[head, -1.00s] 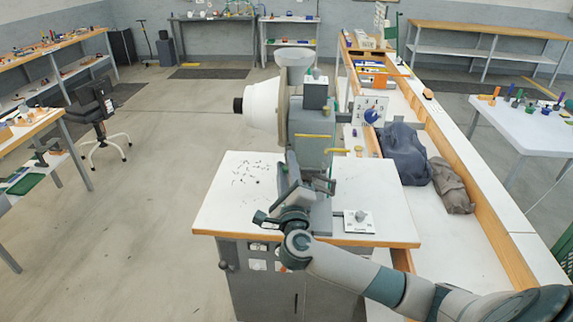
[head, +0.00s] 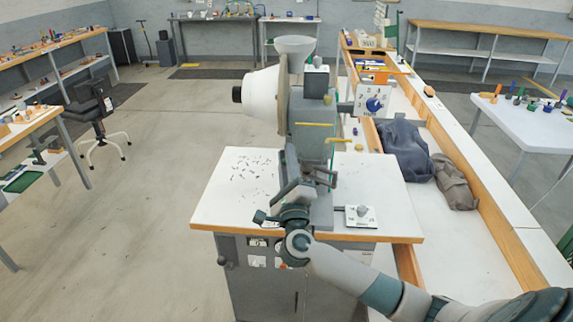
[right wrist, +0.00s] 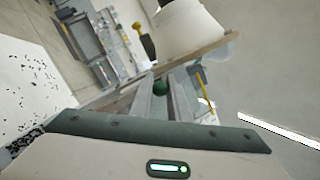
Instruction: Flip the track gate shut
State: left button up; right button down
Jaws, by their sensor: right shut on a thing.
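The eyelet press (head: 312,128) stands on a white-topped bench, with a large white drum (head: 262,95) on its left side. My right gripper (head: 290,160) is at the front of the press, above the bench top. In the right wrist view its fingers (right wrist: 160,92) close around a small dark green knob (right wrist: 160,87). In the head view my gripper and wrist hide this knob and most of the track in front of the press. I cannot make out the gate's outline or its angle. My left gripper is out of view.
A white plate with a grey knob (head: 361,216) lies right of my wrist. Small dark eyelets (head: 248,170) are scattered on the bench top's left. A numbered dial (head: 373,103) and dark cloth bags (head: 404,150) are on the right. The front left floor is clear.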

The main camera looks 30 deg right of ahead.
dwell(0.3)
jog(key=c, duration=1.9)
grip_release()
jog(key=shift+o, duration=0.2)
jog(key=shift+s+a+f, duration=0.2)
jog(key=shift+s+f, duration=0.1)
jog(key=shift+s, duration=0.1)
jog(key=b+v, duration=0.6)
jog(key=v, duration=1)
jog(key=shift+s+b, duration=0.25)
jog(key=shift+b, duration=0.1)
